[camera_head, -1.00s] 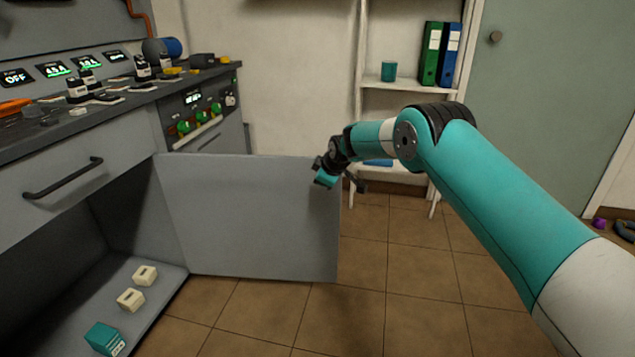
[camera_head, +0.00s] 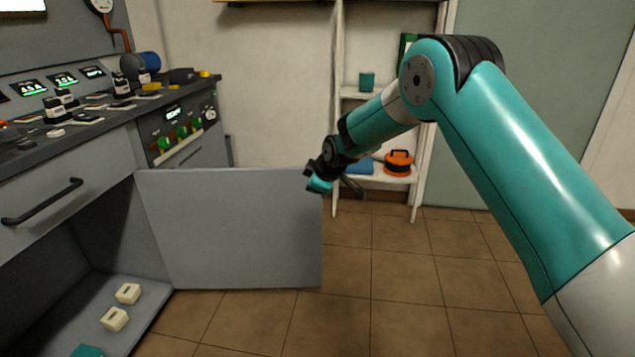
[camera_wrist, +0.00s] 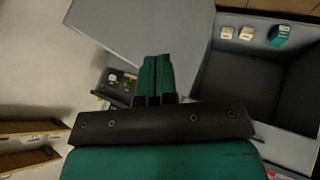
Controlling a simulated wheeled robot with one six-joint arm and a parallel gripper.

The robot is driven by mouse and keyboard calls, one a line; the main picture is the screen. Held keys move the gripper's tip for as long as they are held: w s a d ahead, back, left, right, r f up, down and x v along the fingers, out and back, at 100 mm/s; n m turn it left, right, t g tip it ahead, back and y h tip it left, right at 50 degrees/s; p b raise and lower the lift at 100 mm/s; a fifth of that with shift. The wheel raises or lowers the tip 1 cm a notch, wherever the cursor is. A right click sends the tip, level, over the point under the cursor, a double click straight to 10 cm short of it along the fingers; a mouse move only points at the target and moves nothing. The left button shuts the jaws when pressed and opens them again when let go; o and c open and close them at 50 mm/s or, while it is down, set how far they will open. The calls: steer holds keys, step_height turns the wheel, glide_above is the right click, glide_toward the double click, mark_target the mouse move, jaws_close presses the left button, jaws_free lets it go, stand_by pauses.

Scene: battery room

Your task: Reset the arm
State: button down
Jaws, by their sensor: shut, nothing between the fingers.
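My arm reaches in from the right in the head view, its elbow raised and its forearm sloping down to the left. My gripper (camera_head: 318,184) is near the free edge of the open cabinet door (camera_head: 235,228), in front of the shelf unit. I cannot tell from the head view whether it touches the door. In the wrist view my gripper (camera_wrist: 153,80) has its teal fingers together with nothing between them. The door (camera_wrist: 150,35) shows beyond the fingers there.
The open cabinet (camera_head: 120,324) holds two cream blocks (camera_head: 114,319) and a teal box (camera_head: 88,351). A workbench (camera_head: 100,122) with devices runs along the left. A shelf unit (camera_head: 428,150) with an orange item (camera_head: 399,162) stands behind my arm. The tiled floor (camera_head: 380,300) is clear.

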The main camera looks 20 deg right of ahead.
steer(key=s+a+r+m+g+y, duration=0.1)
steer(key=s+a+r+g, duration=0.15)
steer(key=s+r, duration=0.55)
steer(key=s+a+r+m+g+y, duration=0.1)
steer(key=s+a+r, duration=0.3)
steer(key=s, duration=0.8)
steer(key=s+d+r+m+g, duration=0.1)
steer(key=s+r+m+g, duration=0.1)
steer(key=s, duration=1.1)
steer(key=s+r+m+g, duration=0.1)
steer(key=s+r+g, duration=0.1)
steer(key=s, duration=1.1)
step_height(320, 180, up, 23)
steer(key=s+p, duration=0.1)
steer(key=p, duration=2.2)
steer(key=shift+d, duration=0.2)
steer(key=shift+s+a+f, duration=0.1)
